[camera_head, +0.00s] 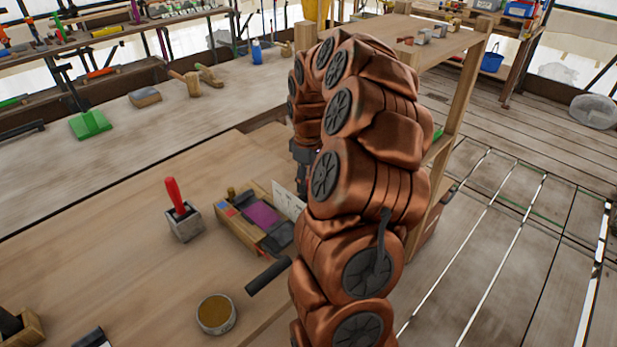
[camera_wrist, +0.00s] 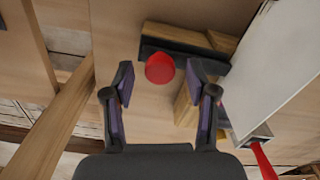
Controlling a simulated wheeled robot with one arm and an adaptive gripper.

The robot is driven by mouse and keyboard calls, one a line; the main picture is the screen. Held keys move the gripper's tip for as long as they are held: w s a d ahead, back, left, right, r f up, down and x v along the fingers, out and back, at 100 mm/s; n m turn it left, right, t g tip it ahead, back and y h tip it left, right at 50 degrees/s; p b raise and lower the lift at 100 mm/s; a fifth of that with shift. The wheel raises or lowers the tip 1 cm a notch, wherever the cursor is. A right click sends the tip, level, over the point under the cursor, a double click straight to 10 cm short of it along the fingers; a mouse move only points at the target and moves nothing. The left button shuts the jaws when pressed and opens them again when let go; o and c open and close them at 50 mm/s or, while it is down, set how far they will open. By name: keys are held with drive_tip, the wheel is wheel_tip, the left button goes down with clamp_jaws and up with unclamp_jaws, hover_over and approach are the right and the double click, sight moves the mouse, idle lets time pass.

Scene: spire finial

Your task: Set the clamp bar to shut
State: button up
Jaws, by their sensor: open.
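A wooden fixture (camera_head: 236,236) with a purple pad (camera_head: 262,215) and dark grey blocks sits on the bench, left of my arm. A dark cylindrical bar (camera_head: 268,276) juts out beside its near end; I cannot tell for sure that this is the clamp bar. In the wrist view, a round red end (camera_wrist: 160,68) shows in front of a dark strip (camera_wrist: 184,55) edged with wood. My gripper (camera_wrist: 160,80) is open, with the red end showing between its fingertips; contact cannot be told. In the head view, my arm mostly hides my gripper.
A red-handled tool stands in a grey block (camera_head: 185,223), left of the fixture. A round tin (camera_head: 216,314) stands nearer. A white panel (camera_head: 288,199) rises behind the fixture and shows large at right in the wrist view (camera_wrist: 270,75).

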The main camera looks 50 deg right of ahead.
drive_tip(key=shift+c, duration=0.3)
clamp_jaws()
idle(0.4)
